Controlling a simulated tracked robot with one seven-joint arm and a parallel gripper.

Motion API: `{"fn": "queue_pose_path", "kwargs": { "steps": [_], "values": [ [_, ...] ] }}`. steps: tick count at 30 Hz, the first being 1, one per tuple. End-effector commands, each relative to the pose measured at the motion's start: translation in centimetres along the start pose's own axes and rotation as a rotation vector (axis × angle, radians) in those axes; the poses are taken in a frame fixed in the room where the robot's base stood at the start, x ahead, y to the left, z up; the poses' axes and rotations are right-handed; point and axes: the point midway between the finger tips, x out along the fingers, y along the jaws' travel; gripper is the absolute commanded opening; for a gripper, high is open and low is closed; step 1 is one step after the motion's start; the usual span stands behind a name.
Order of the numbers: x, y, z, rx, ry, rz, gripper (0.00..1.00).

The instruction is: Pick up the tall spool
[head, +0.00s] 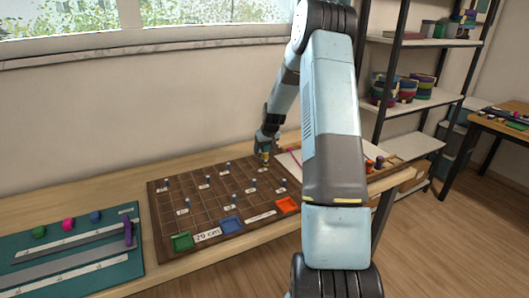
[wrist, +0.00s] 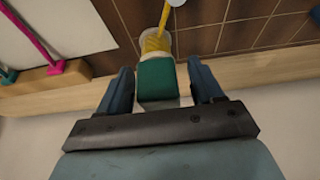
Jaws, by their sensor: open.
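A green block-like piece (wrist: 157,80) with a yellow wound part (wrist: 155,42) beyond it lies between my fingers in the wrist view; it looks like a spool, but I cannot tell whether it is the tall one. A yellow strand (wrist: 165,15) runs up from it past a pale round peg top. My gripper (wrist: 160,68) is open around it, the left finger close to its side and a small gap at the right finger. In the head view my gripper (head: 265,150) points down at the back edge of the brown grid board (head: 155,215), with a bit of yellow under it.
The grid board carries several pegs with white labels, plus green (head: 182,241), blue (head: 231,225) and orange (head: 287,205) trays. A teal mat (head: 125,265) lies left. Orange (head: 368,165) and blue (head: 379,162) pieces stand right. A pink stick (wrist: 38,45) rests by a wooden block (wrist: 50,82).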

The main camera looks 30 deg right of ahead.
Motion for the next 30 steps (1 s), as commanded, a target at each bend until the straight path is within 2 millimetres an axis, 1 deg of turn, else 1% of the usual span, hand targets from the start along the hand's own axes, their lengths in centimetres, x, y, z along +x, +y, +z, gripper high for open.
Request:
{"fn": "queue_pose_path", "kwargs": {
  "steps": [2,19,20,26,30],
  "values": [
    [-0.02,0.01,0.01,0.000,0.000,0.000,0.65],
    [-0.05,0.04,0.03,0.000,0.000,0.000,0.10],
    [-0.06,0.03,0.01,0.000,0.000,0.000,0.09],
    [-0.09,0.04,-0.01,0.000,0.000,0.000,0.09],
    [-0.69,0.06,-0.32,0.000,0.002,0.001,0.09]
  ]
}}
